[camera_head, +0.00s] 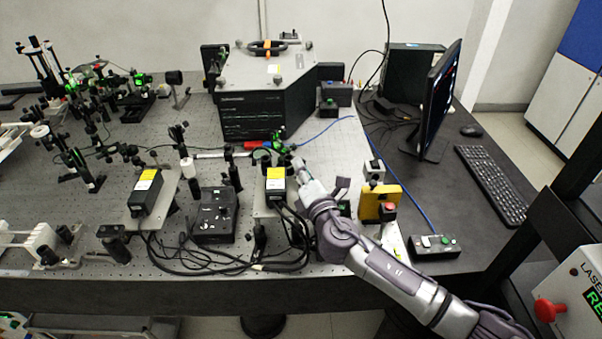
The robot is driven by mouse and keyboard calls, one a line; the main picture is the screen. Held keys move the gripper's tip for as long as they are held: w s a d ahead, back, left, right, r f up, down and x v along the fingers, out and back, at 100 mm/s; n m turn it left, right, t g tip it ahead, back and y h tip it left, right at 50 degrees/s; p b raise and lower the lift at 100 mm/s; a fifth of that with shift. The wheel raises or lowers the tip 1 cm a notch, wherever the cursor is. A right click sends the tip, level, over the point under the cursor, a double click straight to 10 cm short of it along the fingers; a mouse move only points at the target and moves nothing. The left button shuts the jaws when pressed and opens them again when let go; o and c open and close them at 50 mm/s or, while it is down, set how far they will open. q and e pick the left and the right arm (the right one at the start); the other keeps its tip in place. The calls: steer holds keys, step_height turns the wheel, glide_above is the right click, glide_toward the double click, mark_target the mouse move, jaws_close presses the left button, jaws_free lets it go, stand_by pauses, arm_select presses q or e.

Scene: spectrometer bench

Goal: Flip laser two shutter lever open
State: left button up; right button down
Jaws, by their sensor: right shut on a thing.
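Two black laser boxes with yellow labels stand on the optical table, one at the left (147,191) and one at the center (275,184). I cannot read which is laser two. My right gripper (297,165) reaches in from the lower right, at the far right corner of the center laser. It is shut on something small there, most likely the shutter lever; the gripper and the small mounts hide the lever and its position. My left gripper is not in view.
A black control box (215,214) stands between the lasers, with looped black cables in front. A large grey spectrometer (262,100) stands behind. Small optics mounts crowd the left. A yellow box with a button (377,203) stands right of my gripper, a monitor (437,100) further right.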

steer(key=shift+f, duration=0.1)
steer(key=c, duration=1.2)
jaws_free()
steer(key=v, duration=1.2)
steer(key=shift+d, duration=0.15)
